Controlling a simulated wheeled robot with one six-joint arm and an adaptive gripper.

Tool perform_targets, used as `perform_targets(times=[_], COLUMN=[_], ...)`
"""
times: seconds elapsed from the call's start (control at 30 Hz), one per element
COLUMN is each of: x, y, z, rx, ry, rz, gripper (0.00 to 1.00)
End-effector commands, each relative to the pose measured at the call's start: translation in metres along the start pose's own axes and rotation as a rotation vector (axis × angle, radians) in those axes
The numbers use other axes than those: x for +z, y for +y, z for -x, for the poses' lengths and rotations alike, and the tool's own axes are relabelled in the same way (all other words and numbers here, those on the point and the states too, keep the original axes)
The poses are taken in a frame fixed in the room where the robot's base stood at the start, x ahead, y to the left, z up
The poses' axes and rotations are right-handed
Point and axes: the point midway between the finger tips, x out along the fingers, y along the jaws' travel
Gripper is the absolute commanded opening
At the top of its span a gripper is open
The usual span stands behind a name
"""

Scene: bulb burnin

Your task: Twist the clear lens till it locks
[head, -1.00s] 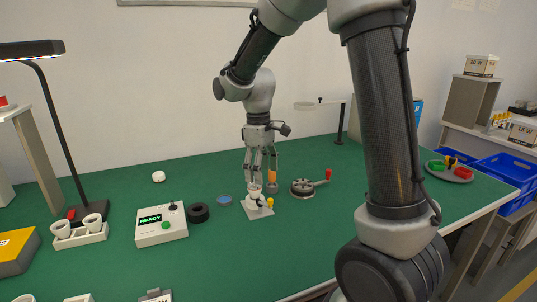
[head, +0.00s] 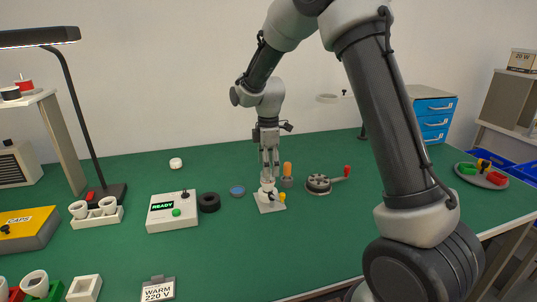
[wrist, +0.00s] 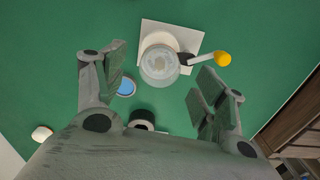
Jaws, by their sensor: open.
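The clear lens (wrist: 160,64) is a translucent round cap on top of a white holder. The holder stands on a white square plate (wrist: 190,32), also in the head view (head: 272,208). A lever with a yellow knob (wrist: 223,59) sticks out from the holder's side. My gripper (wrist: 160,82) is open, pointing down above the holder, its fingers to the left and right of the lens with clear gaps in the wrist view. In the head view my gripper (head: 269,168) is just above the holder; the fingers partly hide its top, so their height against the lens is hard to judge.
A blue disc (head: 237,191), a black ring (head: 209,202) and a white box reading READY (head: 172,212) lie left of the plate. An orange-topped part (head: 287,172) and a round grey device with a red-knobbed handle (head: 318,184) stand close at right. Green table is clear in front.

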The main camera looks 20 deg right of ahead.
Motion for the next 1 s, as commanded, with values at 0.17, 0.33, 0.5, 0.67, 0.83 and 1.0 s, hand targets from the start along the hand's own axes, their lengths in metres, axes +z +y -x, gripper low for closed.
perform_targets(times=[0.17, 0.33, 0.5, 0.67, 0.83, 1.0], x=[0.000, 0.000, 0.000, 0.000, 0.000, 0.000], y=[0.000, 0.000, 0.000, 0.000, 0.000, 0.000], z=[-0.020, -0.026, -0.025, -0.025, -0.025, -0.025], rx=[-0.001, 0.000, 0.000, 0.000, 0.000, 0.000], ry=[0.000, 0.000, 0.000, 0.000, 0.000, 0.000], rz=[-0.001, -0.001, -0.001, -0.001, -0.001, -0.001], gripper=[0.71, 0.71, 0.71, 0.44, 0.23, 0.23])
